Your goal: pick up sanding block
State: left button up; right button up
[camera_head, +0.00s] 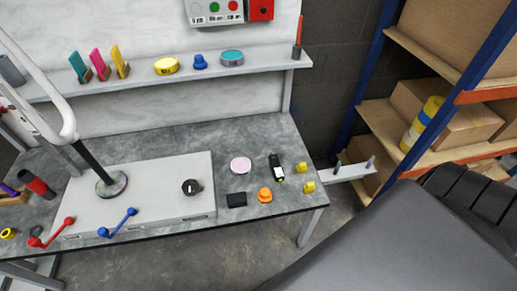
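A small dark block (237,200), which looks like the sanding block, lies flat on the grey workbench (170,140) close to its front edge. It is just right of a low white box and left of an orange knob-shaped thing (265,195). A pink disc (240,165) lies behind it. Nothing covers the block. Neither of my grippers shows in the head view.
The white box (150,180) carries a black knob (191,187) and a stand's round foot (111,184). A black bottle-like thing (276,167) and yellow pieces (309,187) lie right of the block. A shelf (210,70) runs above the bench.

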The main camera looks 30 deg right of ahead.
aim_at(239, 199)
jog(key=z, duration=0.25)
jog(key=k, duration=0.55)
jog(key=u, duration=0.85)
jog(key=i, duration=0.75)
jog(key=z, duration=0.9)
jog(key=i, duration=0.45)
jog(key=z, duration=0.55)
